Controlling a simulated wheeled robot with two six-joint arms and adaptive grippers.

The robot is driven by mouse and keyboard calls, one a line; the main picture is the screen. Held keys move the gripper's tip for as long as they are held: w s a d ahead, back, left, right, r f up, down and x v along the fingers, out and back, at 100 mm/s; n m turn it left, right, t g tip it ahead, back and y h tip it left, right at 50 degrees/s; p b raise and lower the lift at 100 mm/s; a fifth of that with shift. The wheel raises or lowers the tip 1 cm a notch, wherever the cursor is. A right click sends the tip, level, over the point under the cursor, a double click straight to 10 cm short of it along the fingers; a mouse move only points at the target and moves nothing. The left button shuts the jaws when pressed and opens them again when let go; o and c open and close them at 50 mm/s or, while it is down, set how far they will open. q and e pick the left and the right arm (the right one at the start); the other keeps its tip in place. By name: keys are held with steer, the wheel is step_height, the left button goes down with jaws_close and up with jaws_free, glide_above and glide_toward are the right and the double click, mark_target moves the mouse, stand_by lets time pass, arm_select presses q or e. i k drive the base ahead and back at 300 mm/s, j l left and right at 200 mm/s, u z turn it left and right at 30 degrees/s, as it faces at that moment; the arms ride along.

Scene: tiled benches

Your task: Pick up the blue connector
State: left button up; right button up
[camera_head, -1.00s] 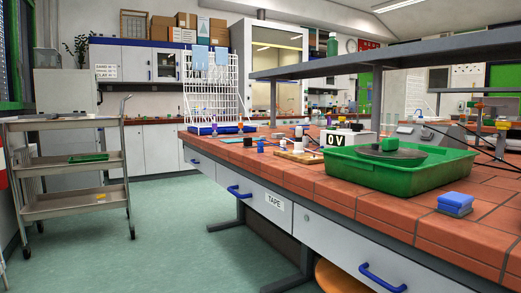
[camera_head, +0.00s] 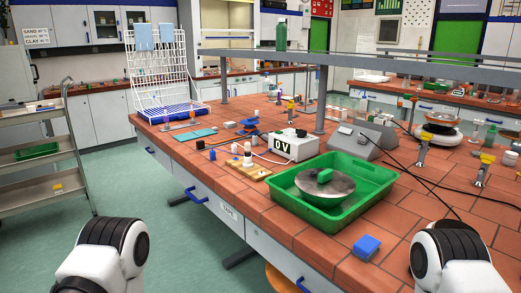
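Several small blue things are on the tiled bench (camera_head: 320,235), and I cannot tell for certain which is the blue connector. A small dark blue piece (camera_head: 212,154) stands near the bench's front left edge, beside a wooden board (camera_head: 250,172). A flat blue piece (camera_head: 249,124) lies farther back. A larger blue block (camera_head: 366,247) lies nearer me, in front of the green tray (camera_head: 332,214). White and black links of my two arms show at the bottom left and bottom right. Neither gripper is in view.
A grey overhead shelf (camera_head: 390,68) spans the bench. Cables run across the right side. A grey trolley (camera_head: 40,150) stands at left.

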mark_target(213, 157)
steer(key=i+j+z, duration=0.15)
steer(key=j+z, duration=0.15)
steer(key=z, duration=0.2)
steer(key=i+j+z, duration=0.15)
steer(key=j+z, duration=0.6)
steer(key=z, duration=0.2)
